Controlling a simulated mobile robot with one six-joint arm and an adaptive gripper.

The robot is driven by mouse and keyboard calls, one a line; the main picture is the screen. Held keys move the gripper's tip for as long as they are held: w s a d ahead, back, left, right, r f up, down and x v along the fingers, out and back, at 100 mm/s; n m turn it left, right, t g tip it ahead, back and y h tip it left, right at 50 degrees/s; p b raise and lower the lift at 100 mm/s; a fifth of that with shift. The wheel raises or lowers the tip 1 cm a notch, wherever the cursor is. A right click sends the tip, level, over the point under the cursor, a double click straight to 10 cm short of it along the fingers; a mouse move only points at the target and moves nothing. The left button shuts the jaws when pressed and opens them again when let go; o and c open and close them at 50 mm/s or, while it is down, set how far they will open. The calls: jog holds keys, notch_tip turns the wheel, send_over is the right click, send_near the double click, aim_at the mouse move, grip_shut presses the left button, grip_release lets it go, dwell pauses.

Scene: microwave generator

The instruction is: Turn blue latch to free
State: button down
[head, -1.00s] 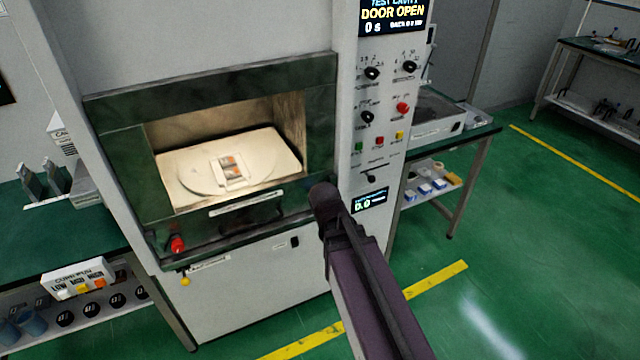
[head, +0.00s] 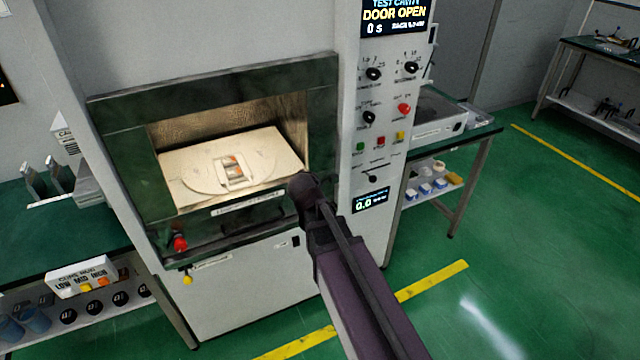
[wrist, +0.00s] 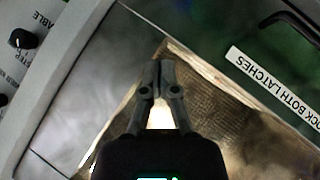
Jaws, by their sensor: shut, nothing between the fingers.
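No blue latch shows in either view; my arm covers the lower right of the microwave front in the head view. In the wrist view my gripper (wrist: 165,68) is shut and empty, with its fingertips together. It is over the open cavity (wrist: 195,115), and a white label (wrist: 270,80) reading "...OCK BOTH LATCHES" lies to its right. In the head view the gripper is hidden behind my arm. A red latch or knob (head: 180,243) is at the lower left of the dark green frame (head: 125,160).
A round plate (head: 205,180) with a small item sits in the lit cavity. The control panel (head: 385,100) with black knobs is on the right, its display (head: 394,14) reading "DOOR OPEN". A yellow knob (head: 188,279) is below the red one. Benches stand on both sides.

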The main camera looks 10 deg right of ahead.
jog(key=shift+w, duration=0.1)
jog(key=b, duration=0.7)
send_over(325, 192)
jog(key=s+a, duration=0.2)
jog(key=a, duration=0.2)
jog(key=f, duration=0.6)
jog(key=shift+w+d+f, duration=0.2)
jog(key=shift+d+f, duration=0.05)
jog(key=shift+f, duration=0.1)
jog(key=shift+w+d+f+b, duration=0.2)
jog(key=shift+d+f+b, duration=0.7)
jog(key=shift+f, duration=0.15)
jog(key=shift+a, duration=0.25)
